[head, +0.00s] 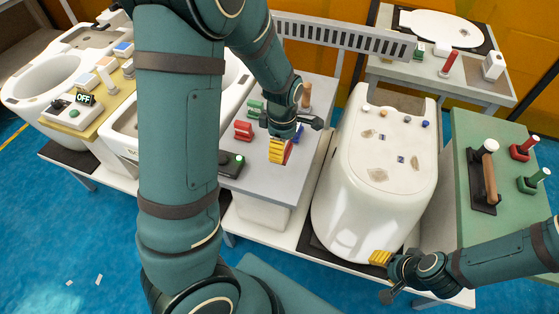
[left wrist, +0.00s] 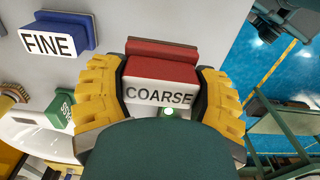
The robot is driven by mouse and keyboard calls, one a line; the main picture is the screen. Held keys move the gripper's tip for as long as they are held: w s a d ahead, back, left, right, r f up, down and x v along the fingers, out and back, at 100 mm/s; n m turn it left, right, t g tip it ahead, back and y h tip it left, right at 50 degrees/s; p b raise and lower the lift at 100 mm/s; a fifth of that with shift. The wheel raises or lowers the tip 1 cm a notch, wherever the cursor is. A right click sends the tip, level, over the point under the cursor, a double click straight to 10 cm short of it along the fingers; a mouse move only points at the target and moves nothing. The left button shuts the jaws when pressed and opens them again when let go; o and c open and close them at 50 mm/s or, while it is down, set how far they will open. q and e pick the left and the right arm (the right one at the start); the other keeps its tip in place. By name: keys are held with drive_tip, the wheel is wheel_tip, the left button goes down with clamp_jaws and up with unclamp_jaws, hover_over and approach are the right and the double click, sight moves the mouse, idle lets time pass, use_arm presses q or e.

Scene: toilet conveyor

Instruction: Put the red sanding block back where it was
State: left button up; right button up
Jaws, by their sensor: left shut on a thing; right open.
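The red sanding block (left wrist: 160,78) shows in the left wrist view with a white "COARSE" label facing the camera. My left gripper's yellow fingers are shut on its two sides. In the head view my left gripper (head: 277,150) points down over the grey table (head: 262,176), and a bit of red shows beside its fingers. I cannot tell whether the block touches the table. A blue block (left wrist: 56,34) labelled "FINE" and a partly hidden green block (left wrist: 56,108) lie at the left of the wrist view. My right gripper (head: 380,258) is open and empty at the lower right.
Another red item (head: 243,130) and a green one (head: 256,107) sit on the grey table left of my left gripper. A dark box with a green button (head: 238,160) is at its front. A white ceramic piece (head: 375,180) stands right of the table, then a green bench (head: 470,180).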

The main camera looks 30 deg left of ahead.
use_arm(q)
drive_tip(key=shift+f+b, duration=0.6)
drive_tip(key=shift+f, duration=2.2)
drive_tip(key=o, duration=1.3)
drive_tip(key=shift+f, duration=0.15)
wheel_tip(320, 180, up, 12)
drive_tip(key=p, duration=0.3)
drive_tip(key=shift+r, duration=0.2)
drive_tip(key=shift+s, duration=0.1)
